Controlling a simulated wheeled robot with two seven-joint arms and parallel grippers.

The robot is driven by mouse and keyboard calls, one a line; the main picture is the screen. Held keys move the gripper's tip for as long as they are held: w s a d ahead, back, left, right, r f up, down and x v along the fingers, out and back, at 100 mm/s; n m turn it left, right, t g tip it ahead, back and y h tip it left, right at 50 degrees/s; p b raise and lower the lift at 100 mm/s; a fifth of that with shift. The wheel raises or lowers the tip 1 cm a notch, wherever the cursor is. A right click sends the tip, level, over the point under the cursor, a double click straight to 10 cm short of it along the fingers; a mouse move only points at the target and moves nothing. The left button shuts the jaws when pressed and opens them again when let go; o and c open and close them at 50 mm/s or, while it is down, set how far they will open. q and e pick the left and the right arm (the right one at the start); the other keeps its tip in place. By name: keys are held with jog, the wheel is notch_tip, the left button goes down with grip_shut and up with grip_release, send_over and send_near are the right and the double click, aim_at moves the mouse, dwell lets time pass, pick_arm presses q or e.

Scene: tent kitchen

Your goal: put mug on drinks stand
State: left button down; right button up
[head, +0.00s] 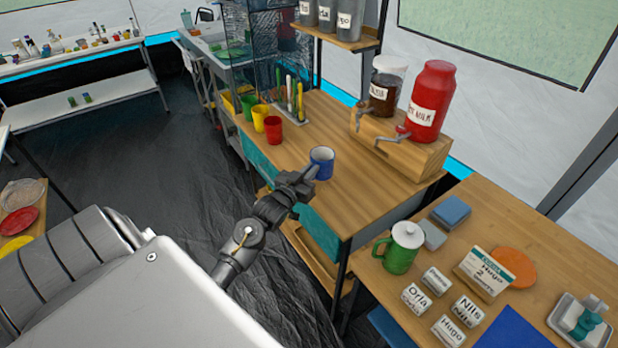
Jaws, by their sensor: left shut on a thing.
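A blue mug (322,168) with a pale inside is upright at the front edge of the wooden counter (365,195). My left gripper (308,180) reaches in from the lower left and is shut on the mug's near left side. The fingertips are small and partly hidden against the mug. I cannot tell whether the mug's base touches the counter. The wooden drinks stand (418,158) is further right on the same counter. It bears a dark-filled dispenser (383,92) and a red dispenser (430,103), with taps facing front. My right gripper is out of view.
Red (273,130), yellow (259,117) and green (248,106) mugs stand left of the blue one, beside a utensil tray (291,117). A shelf (345,40) with labelled canisters is above. A green lidded jug (400,248) stands on the near right table. Counter between mug and stand is clear.

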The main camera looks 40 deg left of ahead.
pick_arm(q)
jog(key=shift+w+a+f, duration=0.15)
jog(key=shift+f, duration=0.1)
notch_tip(320, 180, down, 2)
jog(key=shift+f+p, duration=0.15)
jog(key=shift+p, duration=0.25)
jog(key=shift+f, duration=0.35)
jog(key=shift+f, duration=0.15)
jog(key=c, duration=1.5)
grip_release()
